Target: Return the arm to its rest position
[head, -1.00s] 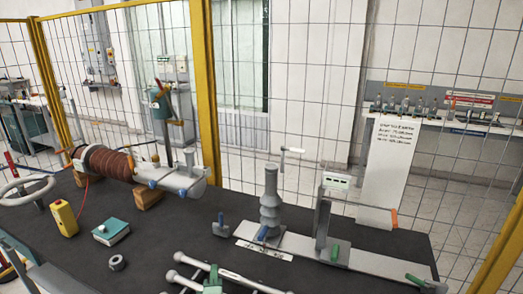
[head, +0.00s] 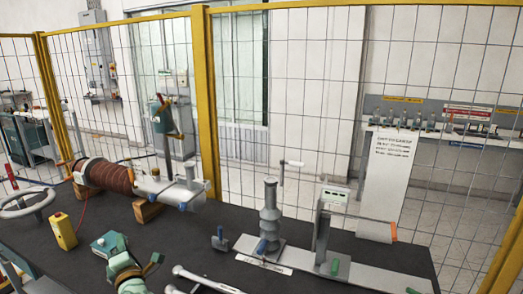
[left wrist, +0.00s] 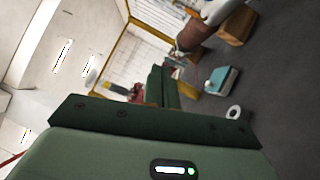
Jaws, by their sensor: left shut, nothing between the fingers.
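My left gripper (head: 126,268) is in the lower left of the head view, low in the picture and in front of the teal box (head: 108,242). Its green body fills the bottom of the left wrist view, with its dark green fingers (left wrist: 164,88) beyond. The fingers are shut with nothing between them. The teal box also shows in the left wrist view (left wrist: 220,79), to the right of the fingers, with a grey nut (left wrist: 233,112) near it. The nut is hidden in the head view. My right gripper is not in view.
On the dark table lie a brown ribbed bushing (head: 110,177) on wooden blocks, a yellow device (head: 63,231), a grey handwheel (head: 25,203) and long metal tools (head: 205,280). A grey insulator (head: 269,222) and a bracket (head: 322,235) stand right. A mesh fence stands behind.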

